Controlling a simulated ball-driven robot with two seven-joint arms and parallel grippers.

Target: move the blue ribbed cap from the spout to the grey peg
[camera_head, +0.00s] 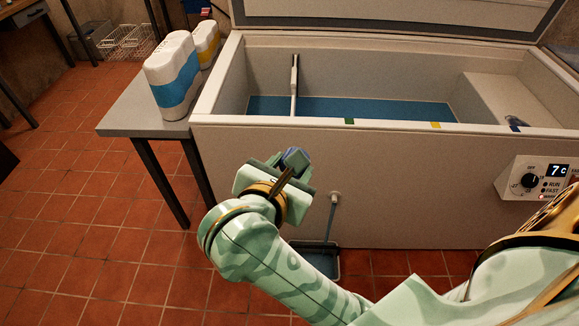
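My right gripper (291,163) is up and left of this fitting, in front of the chest. A small dark blue-grey piece shows at its fingertips. I cannot tell whether this is the ribbed cap or part of the fingers, nor whether they are closed on it. I cannot make out the grey peg for certain. My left gripper is out of view.
A shallow tray (325,262) lies on the floor.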

